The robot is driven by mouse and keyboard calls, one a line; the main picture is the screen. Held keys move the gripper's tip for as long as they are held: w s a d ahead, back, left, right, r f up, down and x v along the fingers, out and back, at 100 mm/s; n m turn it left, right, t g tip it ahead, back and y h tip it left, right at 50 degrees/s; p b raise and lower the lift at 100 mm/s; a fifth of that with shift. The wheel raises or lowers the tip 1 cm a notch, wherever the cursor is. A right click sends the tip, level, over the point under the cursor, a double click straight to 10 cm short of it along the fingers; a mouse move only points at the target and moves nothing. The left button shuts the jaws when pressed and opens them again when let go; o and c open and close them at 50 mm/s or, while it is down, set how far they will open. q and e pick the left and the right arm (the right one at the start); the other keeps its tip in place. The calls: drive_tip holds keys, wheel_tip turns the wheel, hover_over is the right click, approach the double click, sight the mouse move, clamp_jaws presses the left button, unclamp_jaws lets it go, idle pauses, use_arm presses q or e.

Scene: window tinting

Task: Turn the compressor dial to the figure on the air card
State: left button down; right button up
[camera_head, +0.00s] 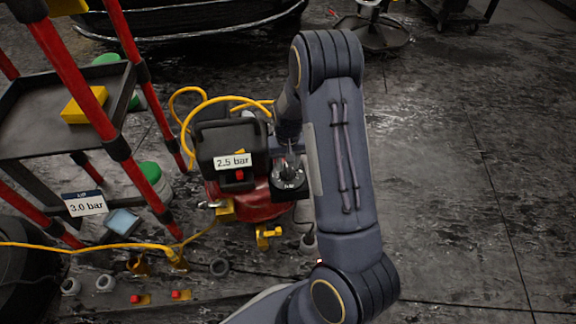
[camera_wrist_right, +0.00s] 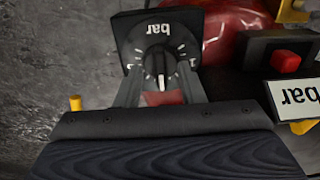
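The compressor (camera_head: 262,201) is red with a black box on top, and its readout label (camera_head: 233,161) reads 2.5 bar. Its round black dial (camera_head: 288,174) is on a dark square plate at its right side. The dial also shows in the right wrist view (camera_wrist_right: 158,62), its white mark pointing down in that picture. My right gripper (camera_wrist_right: 160,72) has one finger on each side of the dial knob; whether they press on it is unclear. The air card (camera_head: 86,204) reads 3.0 bar. My left gripper is out of view.
A red-posted cart (camera_head: 121,149) with dark shelves stands at the left, a yellow block (camera_head: 84,105) on it. A yellow hose (camera_head: 110,246) runs along the floor to small fittings. Open floor lies at the right.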

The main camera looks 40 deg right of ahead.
wheel_tip(320, 180, up, 4)
drive_tip(key=shift+r+p, duration=0.25)
drive_tip(key=shift+p, duration=0.4)
wheel_tip(320, 180, up, 9)
drive_tip(key=t+y, duration=0.2)
hover_over(288, 171)
drive_tip(key=s+a, duration=0.3)
drive_tip(key=a, duration=0.1)
drive_tip(key=s+a+r+n+t, duration=0.1)
drive_tip(key=s+a+r, duration=0.45)
drive_tip(key=r, duration=0.25)
drive_tip(key=s+a+r+n+t+y, duration=0.1)
drive_tip(key=s+a+r+n, duration=0.1)
drive_tip(key=s+a, duration=0.35)
drive_tip(key=s+a+r+n+t+y, duration=0.1)
drive_tip(key=s+a+r+t, duration=0.1)
drive_tip(key=s, duration=0.6)
wheel_tip(288, 171, up, 32)
drive_tip(key=p, duration=3.2)
drive_tip(key=shift+s+a, duration=0.2)
drive_tip(key=shift+a, duration=0.1)
